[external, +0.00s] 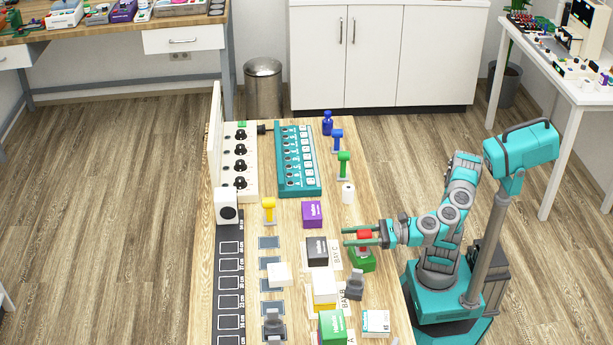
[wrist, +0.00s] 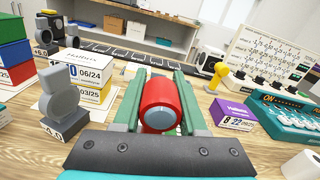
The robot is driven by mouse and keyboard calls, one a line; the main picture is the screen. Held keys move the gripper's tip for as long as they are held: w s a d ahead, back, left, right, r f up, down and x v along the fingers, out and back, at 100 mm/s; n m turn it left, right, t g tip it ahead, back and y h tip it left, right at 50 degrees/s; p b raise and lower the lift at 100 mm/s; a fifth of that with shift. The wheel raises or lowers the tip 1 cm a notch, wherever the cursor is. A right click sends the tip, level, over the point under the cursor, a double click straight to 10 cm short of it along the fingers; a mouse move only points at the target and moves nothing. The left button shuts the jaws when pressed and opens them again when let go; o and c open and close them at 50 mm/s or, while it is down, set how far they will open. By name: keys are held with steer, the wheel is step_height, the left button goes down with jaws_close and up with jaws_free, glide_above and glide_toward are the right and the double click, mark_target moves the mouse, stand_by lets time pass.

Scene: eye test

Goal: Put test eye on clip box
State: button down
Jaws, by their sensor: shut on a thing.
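A red cylinder (external: 364,234) with a blue-grey round end, which looks like the test eye, lies between the green fingers of my gripper (external: 347,237). In the wrist view the red cylinder (wrist: 160,93) points its blue-grey end at the camera, and my gripper (wrist: 159,72) is shut on it. In the external view the gripper is over the table's right edge, above or just in front of a green box (external: 368,265). I cannot tell whether the cylinder touches that box. Several labelled boxes are in view; I cannot tell which is the clip box.
A grey eye-shaped stand (external: 355,285), purple box (external: 312,214) and white roll (external: 348,193) are near. A teal panel (external: 297,160) lies farther back.

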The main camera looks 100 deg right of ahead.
steer(key=shift+f, duration=0.2)
steer(key=shift+c, duration=2.3)
jaws_free()
steer(key=shift+r, duration=0.15)
glide_above(370, 251)
steer(key=d, duration=0.1)
steer(key=shift+s, duration=0.1)
